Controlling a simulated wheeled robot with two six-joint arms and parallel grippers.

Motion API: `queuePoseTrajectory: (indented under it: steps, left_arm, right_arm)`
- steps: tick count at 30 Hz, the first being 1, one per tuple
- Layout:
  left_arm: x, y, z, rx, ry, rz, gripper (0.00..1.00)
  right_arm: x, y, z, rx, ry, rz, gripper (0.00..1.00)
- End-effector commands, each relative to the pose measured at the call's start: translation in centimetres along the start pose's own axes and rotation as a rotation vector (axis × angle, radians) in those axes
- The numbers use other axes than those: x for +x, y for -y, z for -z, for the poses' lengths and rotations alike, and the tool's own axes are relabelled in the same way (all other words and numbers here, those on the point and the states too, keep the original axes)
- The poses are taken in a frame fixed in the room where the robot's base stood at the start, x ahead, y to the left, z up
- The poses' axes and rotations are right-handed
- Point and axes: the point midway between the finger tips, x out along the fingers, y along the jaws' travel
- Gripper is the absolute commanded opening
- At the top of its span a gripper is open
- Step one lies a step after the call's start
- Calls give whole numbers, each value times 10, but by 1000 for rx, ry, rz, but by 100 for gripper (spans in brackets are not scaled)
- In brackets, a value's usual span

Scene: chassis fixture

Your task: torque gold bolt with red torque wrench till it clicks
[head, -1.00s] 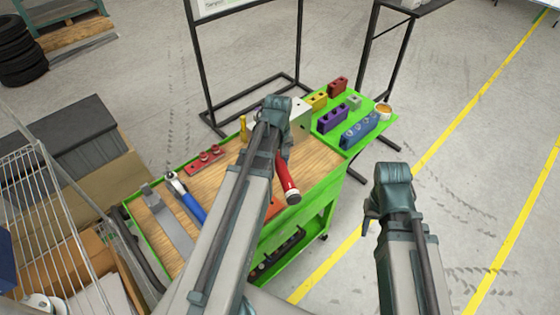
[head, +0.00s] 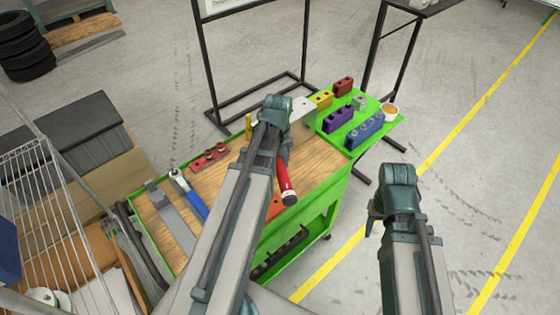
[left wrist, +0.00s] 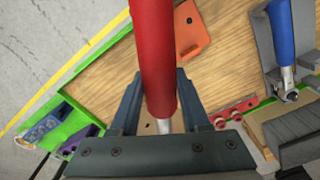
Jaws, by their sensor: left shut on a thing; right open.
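The red torque wrench (head: 286,183) is in my left gripper (head: 272,125), its handle sticking out toward the cart's front edge. In the left wrist view the red handle (left wrist: 153,55) runs between the two fingers of my left gripper (left wrist: 158,100), which is shut on it, with a bit of silver shaft at the lower end. My left gripper is over the wooden top of the green cart (head: 312,172). I cannot make out the gold bolt in either view. My right gripper (head: 376,215) is open and empty, off the cart to the right.
A blue-handled wrench (head: 192,198) lies in a grey holder at left. A red block (head: 210,157) and a yellow piece (head: 248,125) stand along the back edge. Coloured blocks, including a purple one (head: 338,119), fill the green side shelf.

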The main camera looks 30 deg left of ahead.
Motion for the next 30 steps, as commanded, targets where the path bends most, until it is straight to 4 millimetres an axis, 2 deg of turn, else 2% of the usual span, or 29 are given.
queuePoseTrajectory:
  steps: [30]
  left_arm:
    - [0, 19, 0, 79, 2, 0, 0]
  right_arm:
    - [0, 0, 0, 0, 0, 0, 50]
